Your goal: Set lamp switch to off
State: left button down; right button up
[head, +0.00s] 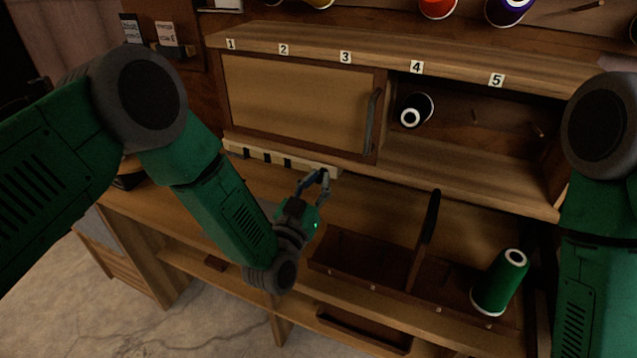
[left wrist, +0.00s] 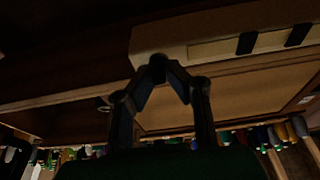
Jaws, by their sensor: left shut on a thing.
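My left gripper (head: 318,178) is in front of the workbench, close to the right end of a pale strip with dark slots (head: 275,157) under the cabinet. In the left wrist view its fingers come together at the tips (left wrist: 158,68), close to the pale strip (left wrist: 230,45). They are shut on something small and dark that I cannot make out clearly. I cannot pick out a lamp or a lamp switch with certainty in either view. My right gripper is out of view; only my right arm shows at the right edge of the head view.
A cabinet with a closed sliding door (head: 295,103) and an open right side holds a black spool (head: 414,110). Below, a wooden tray (head: 365,262) with a dark upright handle (head: 429,218) has a green spool (head: 499,282) at its right. More spools stand on top.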

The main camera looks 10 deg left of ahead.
pick_arm(q)
jog(key=shift+s+f, duration=0.2)
jog(key=shift+f, duration=0.1)
jog(key=c, duration=1.7)
grip_release()
jog(key=shift+c, duration=0.2)
jog(key=shift+o, duration=0.7)
jog(key=shift+w+r, duration=0.1)
jog(key=r+v, duration=0.3)
jog(key=v, duration=1.1)
jog(key=shift+s+a+f, duration=0.3)
jog(key=shift+s, duration=0.25)
jog(key=shift+d, duration=0.1)
